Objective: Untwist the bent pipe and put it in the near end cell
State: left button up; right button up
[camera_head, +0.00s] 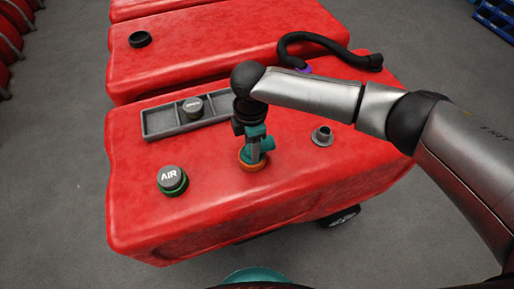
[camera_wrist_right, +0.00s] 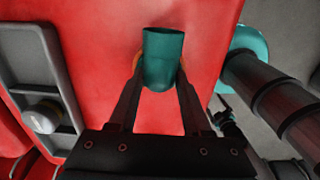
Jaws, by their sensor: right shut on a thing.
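The teal bent pipe (camera_head: 256,146) stands upright in an orange ring (camera_head: 252,166) on the red tank's top. My right gripper (camera_head: 252,140) points down and is shut on the pipe. The right wrist view shows the pipe's open-looking teal end (camera_wrist_right: 163,60) between my two dark fingers (camera_wrist_right: 158,92). Whether the pipe is still seated in the ring is hard to see. The grey tray (camera_head: 152,122) lies behind and to the left, divided into cells. A grey cap (camera_head: 193,106) is in its middle cell; both end cells look empty. My left gripper is not in view.
A grey AIR cap (camera_head: 170,177) on a green ring is at the front left. A grey flanged fitting (camera_head: 322,136) is right of the pipe. A black hose (camera_head: 325,43) lies behind my right arm. Another red tank with a black ring (camera_head: 140,39) is behind.

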jog(key=shift+d+f, duration=0.1)
jog(key=shift+f, duration=0.2)
grip_shut()
